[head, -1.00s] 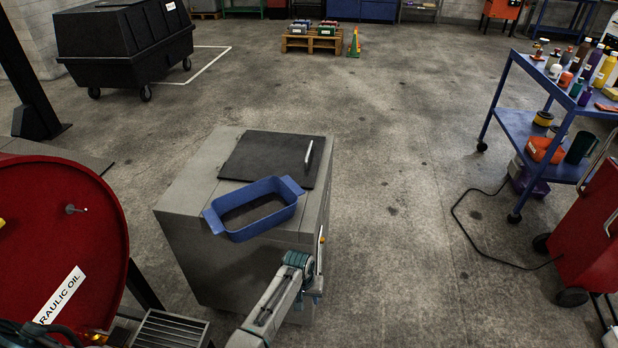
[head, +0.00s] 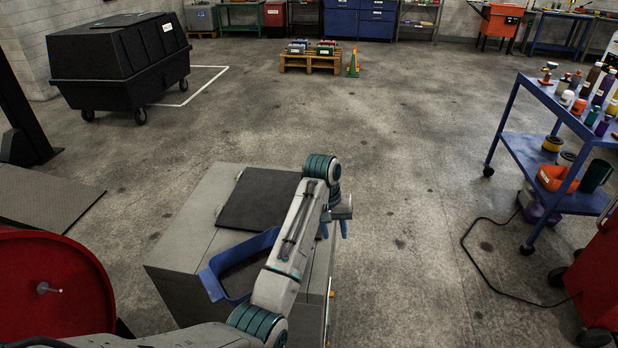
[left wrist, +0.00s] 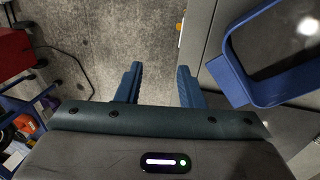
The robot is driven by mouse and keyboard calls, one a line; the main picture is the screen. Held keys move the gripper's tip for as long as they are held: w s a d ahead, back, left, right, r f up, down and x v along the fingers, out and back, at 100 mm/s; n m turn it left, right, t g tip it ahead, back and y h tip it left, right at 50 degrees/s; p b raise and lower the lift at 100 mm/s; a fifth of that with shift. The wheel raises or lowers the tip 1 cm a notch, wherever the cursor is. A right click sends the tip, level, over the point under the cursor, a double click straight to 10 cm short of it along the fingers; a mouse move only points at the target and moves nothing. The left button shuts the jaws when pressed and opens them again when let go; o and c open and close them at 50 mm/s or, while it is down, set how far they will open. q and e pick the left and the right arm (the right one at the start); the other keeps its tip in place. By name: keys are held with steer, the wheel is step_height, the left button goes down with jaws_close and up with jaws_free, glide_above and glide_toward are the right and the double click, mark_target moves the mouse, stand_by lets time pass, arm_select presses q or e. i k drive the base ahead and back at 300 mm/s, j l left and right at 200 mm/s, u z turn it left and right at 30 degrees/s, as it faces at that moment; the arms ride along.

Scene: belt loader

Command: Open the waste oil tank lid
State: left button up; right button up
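The waste oil tank (head: 190,250) is a grey box with a dark flat lid (head: 258,198) lying shut on top. The lid's silver handle is hidden behind my left arm. A blue tray (head: 213,284) sits on the tank top in front of the lid, partly covered by the arm. My left gripper (head: 334,231) is above and just beyond the tank's right edge, beside the lid, pointing down. In the left wrist view its fingers (left wrist: 160,82) are apart with only floor between them; the tray (left wrist: 264,101) and tank edge (left wrist: 200,35) are to the right. My right gripper is out of view.
A blue shelf cart (head: 545,160) with bottles and a red machine (head: 600,270) with a cable stand at the right. A black wheeled bin (head: 120,65) is far left. The floor right of the tank is clear.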

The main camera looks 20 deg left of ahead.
mark_target(261, 200)
steer(key=i+j, duration=0.8)
